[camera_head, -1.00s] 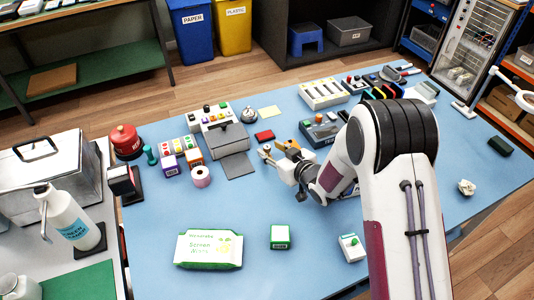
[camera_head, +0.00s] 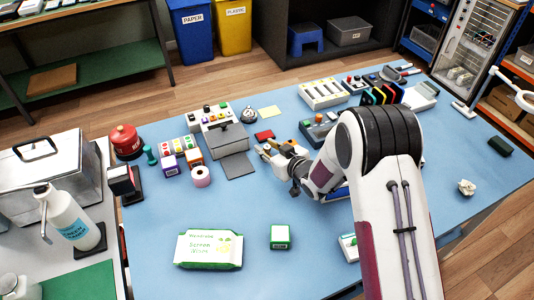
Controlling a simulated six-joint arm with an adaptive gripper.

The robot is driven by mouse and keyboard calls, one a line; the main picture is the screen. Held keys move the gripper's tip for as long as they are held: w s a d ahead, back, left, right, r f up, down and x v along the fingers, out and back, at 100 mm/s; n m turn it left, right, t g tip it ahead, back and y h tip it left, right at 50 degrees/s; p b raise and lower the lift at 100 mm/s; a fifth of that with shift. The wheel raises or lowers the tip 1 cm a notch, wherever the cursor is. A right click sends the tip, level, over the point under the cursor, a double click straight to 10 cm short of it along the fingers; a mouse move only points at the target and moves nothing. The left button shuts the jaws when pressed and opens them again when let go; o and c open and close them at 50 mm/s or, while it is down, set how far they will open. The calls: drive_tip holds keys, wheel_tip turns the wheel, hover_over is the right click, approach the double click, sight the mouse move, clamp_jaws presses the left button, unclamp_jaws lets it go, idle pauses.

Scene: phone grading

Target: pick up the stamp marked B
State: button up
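A light rack (camera_head: 222,115) holds several small pieces with dark and coloured knobs that look like stamps. It stands at the back left of the blue table. No letter B can be read at this size, so I cannot tell which piece is marked B. My gripper (camera_head: 263,152) is low over the table, to the right of the rack's grey front flap and just in front of a red pad. Nothing is clearly visible in it. Its fingers are too small to tell whether they are open or shut.
The red pad (camera_head: 264,136) and a yellow note (camera_head: 270,112) lie behind my gripper. A tape roll (camera_head: 201,177) and small boxes stand left. A wipes pack (camera_head: 209,249) and a green-white box (camera_head: 281,237) lie in front. The middle of the blue table (camera_head: 225,210) is clear.

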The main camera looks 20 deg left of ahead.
sight(267, 147)
drive_tip(key=c, duration=0.5)
drive_tip(key=shift+r, duration=0.2)
drive_tip(key=shift+r, duration=4.85)
